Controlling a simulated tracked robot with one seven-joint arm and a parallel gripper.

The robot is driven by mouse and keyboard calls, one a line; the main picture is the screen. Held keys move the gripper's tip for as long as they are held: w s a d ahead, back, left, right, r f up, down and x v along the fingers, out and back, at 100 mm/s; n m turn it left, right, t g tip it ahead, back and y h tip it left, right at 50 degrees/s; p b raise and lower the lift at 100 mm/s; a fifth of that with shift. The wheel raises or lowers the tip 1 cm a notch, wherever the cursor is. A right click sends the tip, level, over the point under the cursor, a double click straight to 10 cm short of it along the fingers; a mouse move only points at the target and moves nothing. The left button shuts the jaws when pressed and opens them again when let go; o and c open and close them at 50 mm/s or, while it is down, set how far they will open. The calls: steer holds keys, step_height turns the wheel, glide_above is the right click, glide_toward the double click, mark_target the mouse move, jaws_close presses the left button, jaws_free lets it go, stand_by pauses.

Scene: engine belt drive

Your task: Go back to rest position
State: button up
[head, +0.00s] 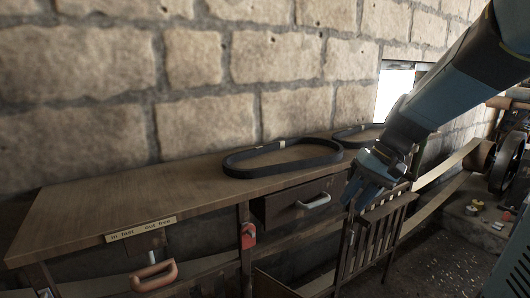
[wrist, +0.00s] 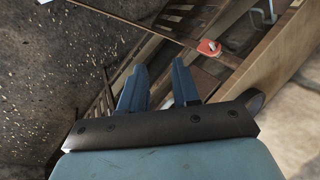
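My gripper (head: 357,195) is in front of the right part of the wooden workbench, above a slatted wooden piece. In the wrist view my gripper (wrist: 160,82) shows two blue fingers standing apart with nothing between them. My blue arm comes in from the upper right of the head view. A black belt loop (head: 283,157) lies on the bench top, to the left of my gripper and apart from it. A second black belt (head: 358,133) lies farther back on the bench, partly hidden by my arm.
The workbench (head: 110,203) stands along a stone wall, its left top clear. A drawer with a pale handle (head: 314,202), a red-brown handle (head: 154,276) and a red item (head: 248,236) are on its front. The slatted wooden piece (head: 374,236) stands close below my gripper. A wheel (head: 507,162) is at right.

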steer(key=s+d+r+t+h, duration=0.1)
steer(key=s+r+t+h, duration=0.1)
steer(key=s, duration=0.4)
steer(key=s+d+r+t+h, duration=0.1)
steer(key=s+r+t+h, duration=0.2)
steer(key=s, duration=0.3)
steer(key=shift+d+r+n, duration=0.2)
steer(key=shift+d+n, duration=0.05)
steer(key=shift+n, duration=0.05)
steer(key=shift+c, duration=0.2)
stand_by(0.4)
